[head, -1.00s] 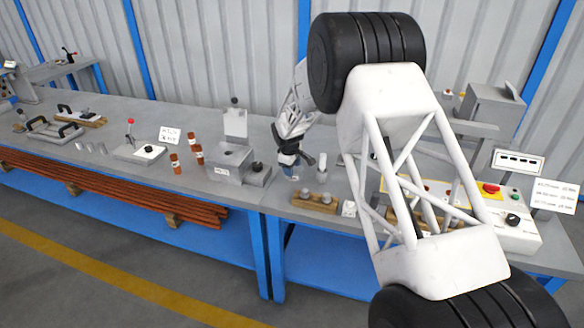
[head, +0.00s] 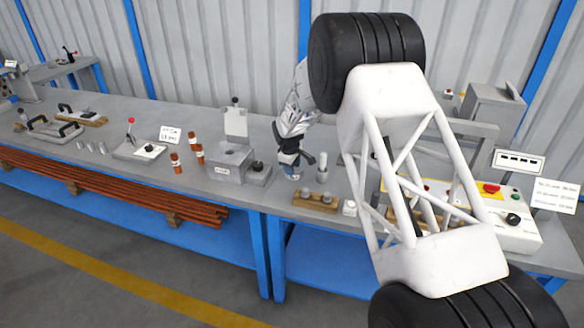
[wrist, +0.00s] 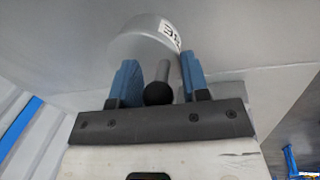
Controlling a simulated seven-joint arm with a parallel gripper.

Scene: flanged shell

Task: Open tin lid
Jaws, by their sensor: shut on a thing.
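My gripper (head: 289,168) is over the bench, right of a grey labelled box (head: 226,166). In the wrist view its two blue fingers (wrist: 160,82) are shut on the grey rod (wrist: 163,70) of a handle with a black ball end (wrist: 158,94). The rod runs to a grey cylinder (wrist: 140,42) with a white label. The cylinder also shows, small, below the fingers in the head view (head: 293,176); I cannot tell whether it touches the bench. A pale plate (head: 236,122) with a dark knob stands upright at the back of the box. I cannot tell which is the tin.
A block with a black knob (head: 258,172) stands between the box and my gripper. Close right is a grey upright piece (head: 322,168). In front is a wooden holder (head: 315,202). Orange-brown cylinders (head: 196,153) stand left of the box. A control panel (head: 515,225) is at right.

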